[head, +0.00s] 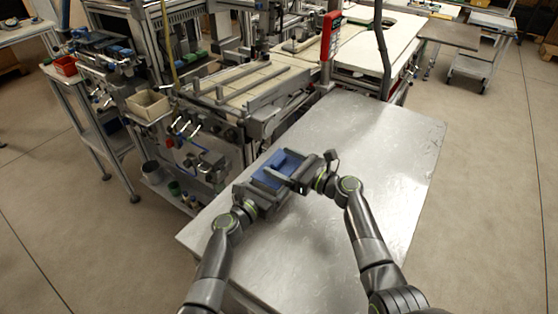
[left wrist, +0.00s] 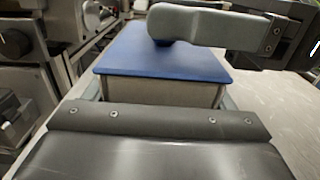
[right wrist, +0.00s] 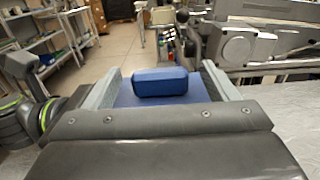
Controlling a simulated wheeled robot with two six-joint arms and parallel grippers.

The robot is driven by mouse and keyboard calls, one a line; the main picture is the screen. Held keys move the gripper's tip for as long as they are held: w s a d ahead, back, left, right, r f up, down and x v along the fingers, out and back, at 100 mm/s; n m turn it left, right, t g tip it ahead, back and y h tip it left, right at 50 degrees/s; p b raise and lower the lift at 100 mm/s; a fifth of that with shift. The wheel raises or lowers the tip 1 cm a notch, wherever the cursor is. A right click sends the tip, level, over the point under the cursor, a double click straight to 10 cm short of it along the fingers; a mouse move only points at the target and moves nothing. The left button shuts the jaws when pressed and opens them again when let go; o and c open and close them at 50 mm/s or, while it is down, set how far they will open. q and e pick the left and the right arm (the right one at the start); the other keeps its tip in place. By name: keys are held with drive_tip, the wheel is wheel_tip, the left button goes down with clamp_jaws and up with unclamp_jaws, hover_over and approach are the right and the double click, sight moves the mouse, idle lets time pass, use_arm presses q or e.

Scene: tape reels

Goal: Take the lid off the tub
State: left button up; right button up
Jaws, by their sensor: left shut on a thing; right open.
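The tub (left wrist: 160,92) is a grey box with a flat blue lid (left wrist: 165,62) on top of it. The lid has a raised blue block handle (right wrist: 160,82), clear in the right wrist view. In the head view the lid (head: 268,179) shows between my two grippers. My left gripper (head: 266,190) is shut on the tub, with its fingers along the tub's sides below the lid. My right gripper (head: 296,172) is open above the lid. In the right wrist view its fingers stand either side of the handle, apart from it. The tub's lower part is mostly hidden.
The metal table (head: 375,135) has free room to the right and behind. A machine bench (head: 245,90) with rails stands close behind and left. A red panel (head: 330,35) on a post rises near the table's back corner. A beige bin (head: 148,104) stands left.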

drive_tip(key=shift+x, duration=0.8)
drive_tip(key=c, duration=1.2)
drive_tip(key=shift+o, duration=0.2)
drive_tip(key=shift+r, duration=0.1)
drive_tip(key=shift+r, duration=1.05)
